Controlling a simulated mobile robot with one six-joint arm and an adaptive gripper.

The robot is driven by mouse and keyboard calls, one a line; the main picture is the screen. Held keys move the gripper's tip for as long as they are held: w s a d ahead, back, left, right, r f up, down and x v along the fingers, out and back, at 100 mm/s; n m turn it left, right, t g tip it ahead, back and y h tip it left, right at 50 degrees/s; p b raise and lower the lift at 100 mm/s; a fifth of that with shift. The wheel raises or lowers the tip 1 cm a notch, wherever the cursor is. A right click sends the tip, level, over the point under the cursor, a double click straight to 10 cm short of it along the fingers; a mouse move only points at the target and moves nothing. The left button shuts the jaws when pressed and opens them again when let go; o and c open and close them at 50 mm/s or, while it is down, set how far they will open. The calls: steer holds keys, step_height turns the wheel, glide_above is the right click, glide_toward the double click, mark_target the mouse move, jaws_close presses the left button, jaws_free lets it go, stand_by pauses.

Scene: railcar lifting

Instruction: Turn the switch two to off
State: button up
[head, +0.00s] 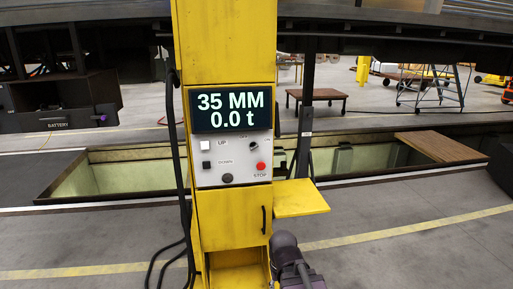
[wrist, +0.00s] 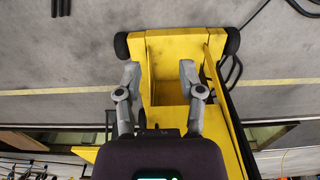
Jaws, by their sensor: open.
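A yellow lifting column (head: 234,225) stands in the middle of the head view. Its light grey control panel (head: 214,173) holds a small rotary switch (head: 254,145) at upper right, with tiny marks around it. A dark round knob (head: 227,178) sits at the bottom of the panel. I cannot tell which is switch two, nor read the rotary switch's setting surely. My gripper (wrist: 160,75) is open and empty in the wrist view, with the column's yellow base beyond its fingers. The control panel is not seen in the wrist view.
The panel also has UP and DOWN buttons and a red STOP button (head: 261,166). Above it, a display (head: 229,109) reads 35 MM and 0.0 t. A yellow shelf (head: 299,198) juts out right of the column. Black cables (head: 183,190) hang at its left. A pit lies behind.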

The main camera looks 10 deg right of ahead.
steer(key=shift+w, duration=0.15)
steer(key=m+t+p, duration=0.9)
steer(key=m+t, duration=0.3)
steer(key=t, duration=0.6)
glide_toward(255, 148)
steer(key=s, duration=0.3)
steer(key=shift+w+d+r, duration=0.1)
steer(key=shift+w+d, duration=0.05)
steer(key=w, duration=1.3)
steer(key=shift+w, duration=0.4)
